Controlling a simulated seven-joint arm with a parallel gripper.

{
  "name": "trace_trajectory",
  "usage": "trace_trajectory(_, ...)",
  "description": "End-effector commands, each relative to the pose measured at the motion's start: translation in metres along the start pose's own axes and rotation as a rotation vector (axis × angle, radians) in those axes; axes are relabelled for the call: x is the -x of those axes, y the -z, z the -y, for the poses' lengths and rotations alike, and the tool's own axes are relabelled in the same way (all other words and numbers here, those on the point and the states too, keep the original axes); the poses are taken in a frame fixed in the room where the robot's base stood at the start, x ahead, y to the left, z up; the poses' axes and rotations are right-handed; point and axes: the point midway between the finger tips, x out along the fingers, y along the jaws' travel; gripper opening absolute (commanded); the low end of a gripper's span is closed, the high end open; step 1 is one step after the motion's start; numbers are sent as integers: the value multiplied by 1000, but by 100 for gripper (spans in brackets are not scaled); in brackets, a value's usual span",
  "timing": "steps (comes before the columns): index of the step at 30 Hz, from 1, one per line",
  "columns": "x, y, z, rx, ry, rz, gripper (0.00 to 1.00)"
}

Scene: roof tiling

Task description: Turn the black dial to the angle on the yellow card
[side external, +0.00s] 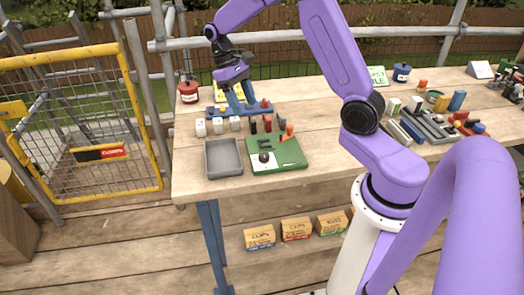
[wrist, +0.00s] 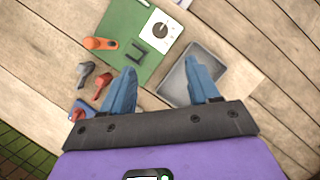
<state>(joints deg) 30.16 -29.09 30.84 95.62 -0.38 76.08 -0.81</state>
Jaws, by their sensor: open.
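The black dial (side external: 264,158) sits on a white panel at the front left of a green board (side external: 290,155). In the wrist view the dial (wrist: 160,30) is near the top, on its white panel, with a pale pointer mark too small to read exactly. A yellow card (side external: 220,93) stands at the back, partly hidden behind my gripper; its angle cannot be read. My gripper (side external: 241,108) is open and empty, behind the board and apart from the dial. In the wrist view its blue fingers (wrist: 162,70) are spread, with the dial beyond them.
A grey tray (side external: 224,172) lies left of the board. An orange piece (wrist: 100,43) and dark bracket (wrist: 153,47) are on the board. White blocks (side external: 218,126) stand behind the tray. A red can (side external: 188,92) is back left; several parts crowd the right (side external: 425,125).

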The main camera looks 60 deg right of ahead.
Motion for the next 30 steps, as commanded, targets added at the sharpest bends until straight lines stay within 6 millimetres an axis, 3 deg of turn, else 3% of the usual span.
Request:
trace_trajectory(21,-126,-2,0,1,0,5,61)
trace_trajectory(30,-163,-1,0,2,-1,2,61)
